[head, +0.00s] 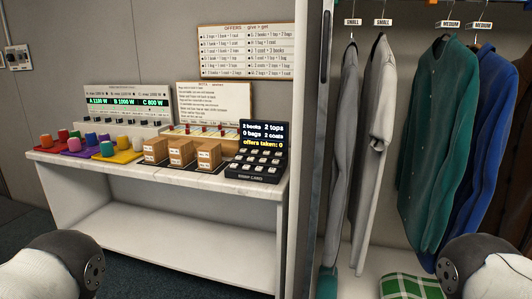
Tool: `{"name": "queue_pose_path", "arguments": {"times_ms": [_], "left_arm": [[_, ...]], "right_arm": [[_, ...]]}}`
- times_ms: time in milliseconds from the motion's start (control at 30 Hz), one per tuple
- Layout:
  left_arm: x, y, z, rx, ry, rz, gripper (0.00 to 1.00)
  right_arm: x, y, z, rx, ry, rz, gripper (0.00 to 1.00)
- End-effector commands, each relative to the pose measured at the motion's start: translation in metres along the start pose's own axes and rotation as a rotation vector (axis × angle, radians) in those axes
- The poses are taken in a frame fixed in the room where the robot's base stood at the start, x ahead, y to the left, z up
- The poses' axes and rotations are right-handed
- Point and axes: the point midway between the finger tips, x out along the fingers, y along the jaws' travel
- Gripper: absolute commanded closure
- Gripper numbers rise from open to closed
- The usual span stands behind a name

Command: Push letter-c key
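A black keypad box (256,164) stands at the right end of the white counter (110,163). Its sloped face carries several small light keys, and the letters on them are too small to read, so I cannot tell which is the letter-c key. The lit screen (264,134) above the keys shows "2 books 2 tops", "0 bags 2 coats" and "offers taken: 0". Parts of my two arms show at the lower left and lower right corners. Neither gripper is in view.
A meter panel (127,100), a notes board (213,100) and an offers board (246,51) are behind. A wall edge (304,150) separates hanging clothes (437,140) at right.

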Motion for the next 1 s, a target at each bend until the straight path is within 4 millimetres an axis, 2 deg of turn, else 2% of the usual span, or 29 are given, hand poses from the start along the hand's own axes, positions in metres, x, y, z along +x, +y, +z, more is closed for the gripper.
{"name": "queue_pose_path", "arguments": {"times_ms": [33, 100, 133, 1000], "left_arm": [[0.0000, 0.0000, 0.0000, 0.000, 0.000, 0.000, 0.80], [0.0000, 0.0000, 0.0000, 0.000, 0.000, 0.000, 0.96], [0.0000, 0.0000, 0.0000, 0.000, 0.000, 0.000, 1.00], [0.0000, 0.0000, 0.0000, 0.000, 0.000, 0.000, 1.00]], "right_arm": [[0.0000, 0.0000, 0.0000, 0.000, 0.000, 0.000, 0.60], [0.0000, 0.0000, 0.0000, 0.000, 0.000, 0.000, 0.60], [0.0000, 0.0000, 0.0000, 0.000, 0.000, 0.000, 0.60], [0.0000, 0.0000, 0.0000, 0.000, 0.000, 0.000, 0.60]]}}
